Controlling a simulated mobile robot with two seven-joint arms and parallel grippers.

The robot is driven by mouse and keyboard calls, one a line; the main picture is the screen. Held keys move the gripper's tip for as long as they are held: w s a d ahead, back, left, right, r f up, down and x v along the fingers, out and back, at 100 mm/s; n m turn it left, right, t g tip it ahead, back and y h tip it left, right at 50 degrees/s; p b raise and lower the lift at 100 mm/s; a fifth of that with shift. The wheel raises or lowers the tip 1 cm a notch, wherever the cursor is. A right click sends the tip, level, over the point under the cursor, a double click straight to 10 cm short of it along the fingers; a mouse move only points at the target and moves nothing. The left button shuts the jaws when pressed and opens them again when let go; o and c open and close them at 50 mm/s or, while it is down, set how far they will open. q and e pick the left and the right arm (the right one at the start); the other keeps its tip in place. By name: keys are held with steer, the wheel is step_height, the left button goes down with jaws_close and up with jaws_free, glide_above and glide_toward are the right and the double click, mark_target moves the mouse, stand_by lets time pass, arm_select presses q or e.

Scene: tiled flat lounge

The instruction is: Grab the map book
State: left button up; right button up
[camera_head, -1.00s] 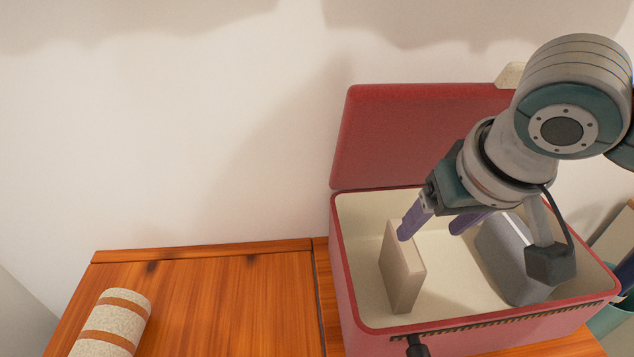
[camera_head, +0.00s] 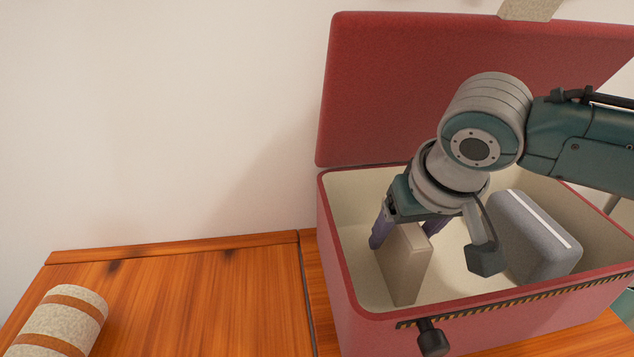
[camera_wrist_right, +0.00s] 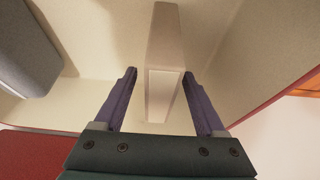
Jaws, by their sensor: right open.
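A beige, slab-like block, which I take to be the map book (camera_head: 405,268), stands upright inside the open red case (camera_head: 352,290), near its left wall. My right gripper (camera_head: 406,232) is inside the case at the block's top, with one purple finger on its left and the other on its right behind it. In the right wrist view the block (camera_wrist_right: 163,50) lies between the two spread fingers of the gripper (camera_wrist_right: 159,74), with gaps on both sides. The gripper is open and holds nothing. My left gripper is not in view.
A grey rounded box (camera_head: 535,240) with a white stripe stands in the case to the right. The case's lid (camera_head: 400,90) is raised at the back. A striped roll (camera_head: 62,322) lies on the wooden surface (camera_head: 200,305) at left; the wood between is clear.

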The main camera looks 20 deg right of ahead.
jaws_close()
stand_by(0.6)
